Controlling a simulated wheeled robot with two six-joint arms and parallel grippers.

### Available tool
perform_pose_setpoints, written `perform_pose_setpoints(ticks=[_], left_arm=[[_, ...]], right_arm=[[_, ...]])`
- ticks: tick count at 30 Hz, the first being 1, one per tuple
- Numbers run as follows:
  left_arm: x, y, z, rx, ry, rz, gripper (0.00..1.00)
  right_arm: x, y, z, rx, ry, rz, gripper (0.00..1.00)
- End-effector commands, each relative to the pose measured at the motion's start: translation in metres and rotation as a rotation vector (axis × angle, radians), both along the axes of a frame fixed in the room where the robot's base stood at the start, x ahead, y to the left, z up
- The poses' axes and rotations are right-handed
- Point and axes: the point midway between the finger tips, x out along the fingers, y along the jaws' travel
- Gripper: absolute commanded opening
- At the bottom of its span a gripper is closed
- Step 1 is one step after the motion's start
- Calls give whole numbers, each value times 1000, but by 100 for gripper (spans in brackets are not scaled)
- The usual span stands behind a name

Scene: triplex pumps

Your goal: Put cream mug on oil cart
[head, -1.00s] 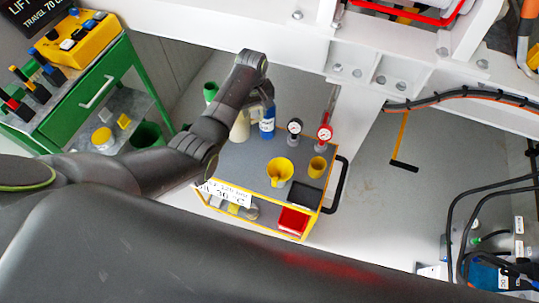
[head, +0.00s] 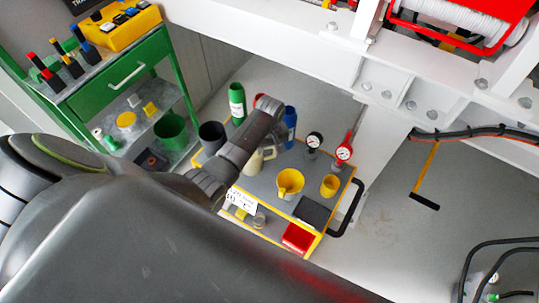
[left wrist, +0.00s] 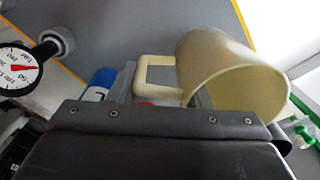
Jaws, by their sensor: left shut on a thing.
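The cream mug (left wrist: 222,72) shows large in the left wrist view, its open mouth toward the lower right and its handle toward my gripper. My left gripper (left wrist: 163,95) is shut on it at the handle side; the fingertips are partly hidden. In the head view the mug (head: 257,160) is mostly hidden behind my left gripper (head: 262,140), over the oil cart. The oil cart (head: 262,188) has a grey top with yellow edges. I cannot tell whether the mug touches the top. My right gripper is not in view.
On the cart are a yellow funnel-like jug (head: 290,182), a yellow cup (head: 330,186), a blue bottle (head: 290,127), a dark cup (head: 212,137), a green bottle (head: 237,103) and two gauges (head: 314,141). A green shelf unit (head: 110,80) stands left. White beams rise behind.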

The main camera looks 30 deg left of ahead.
Motion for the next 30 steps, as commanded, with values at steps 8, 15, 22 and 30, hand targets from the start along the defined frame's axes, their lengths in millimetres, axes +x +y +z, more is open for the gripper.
perform_pose_setpoints(ticks=[8, 15, 22, 30], left_arm=[[0, 0, -33, -1, 1, -1, 9], [0, 0, -33, 0, 0, -1, 9], [0, 0, -36, -1, 1, -1, 56], [0, 0, -36, -1, 1, 0, 66]], right_arm=[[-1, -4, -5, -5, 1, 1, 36], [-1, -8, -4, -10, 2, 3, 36], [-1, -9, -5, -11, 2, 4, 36], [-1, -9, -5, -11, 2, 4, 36]])
